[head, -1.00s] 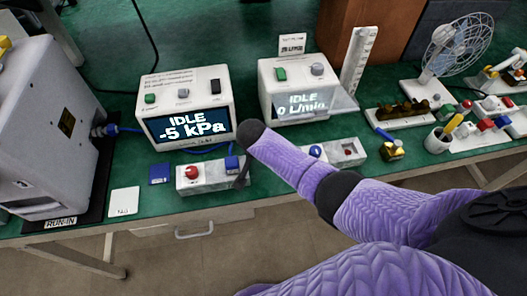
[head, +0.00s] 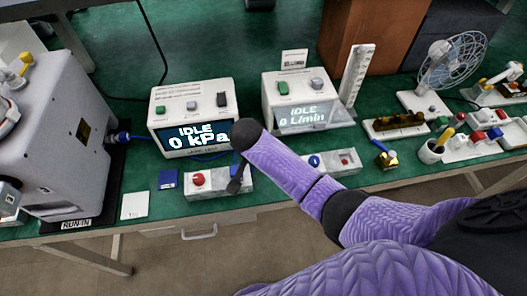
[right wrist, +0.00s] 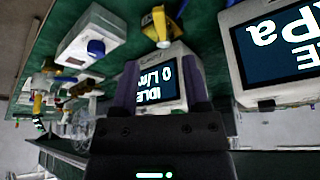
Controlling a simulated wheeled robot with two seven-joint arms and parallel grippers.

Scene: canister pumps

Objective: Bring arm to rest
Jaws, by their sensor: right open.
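My right arm comes in from the right in the head view, in a purple sleeve. It reaches over the bench's front edge to my right gripper (head: 236,185), which points down at the white switch block (head: 205,189) with a red button. The gripper partly hides the block's blue part; I cannot tell whether it touches it. In the right wrist view, the right gripper (right wrist: 160,80) has its two fingers apart with nothing between them. My left gripper is not in view.
A pressure box (head: 193,95) reads IDLE 0 kPa; a flow box (head: 299,87) reads IDLE 0 L/min. A grey canister machine (head: 55,125) stands left. A second switch block (head: 333,163), a fan (head: 450,63) and a cup (head: 431,152) are right. Green bench shows behind the boxes.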

